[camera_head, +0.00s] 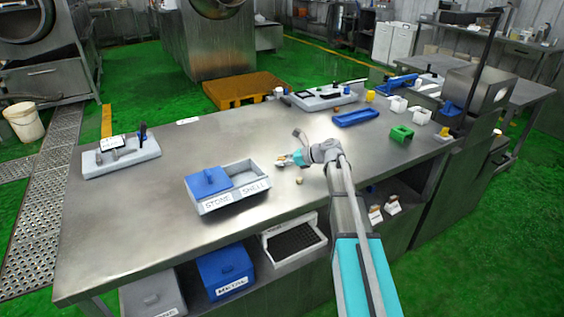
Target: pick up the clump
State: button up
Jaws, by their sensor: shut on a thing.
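My gripper (284,160) is over the middle of the steel table, just behind and right of the two-part bin. It is shut on a small tan-brown thing, which appears to be the clump (280,162), at its fingertips. The clump is tiny here and partly hidden by the fingers. I cannot tell whether it touches the table. A second small yellowish lump (299,180) lies on the table, nearer and to the right of the fingertips.
A grey bin marked STONE and SHELL (232,200) stands left of my gripper, with a blue lid (208,182) over its left part. A blue tray (355,118), a green block (401,134) and white cups (398,104) are at right. The table's left middle is clear.

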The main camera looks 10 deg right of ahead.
notch_tip(320, 180, up, 3)
jog(key=p, duration=0.2)
jog(key=shift+f+p, duration=0.15)
jog(key=shift+p, duration=0.25)
jog(key=s+r+p, duration=1)
jog(key=s, duration=0.4)
jog(key=shift+d+r, duration=0.15)
jog(key=shift+d, duration=0.25)
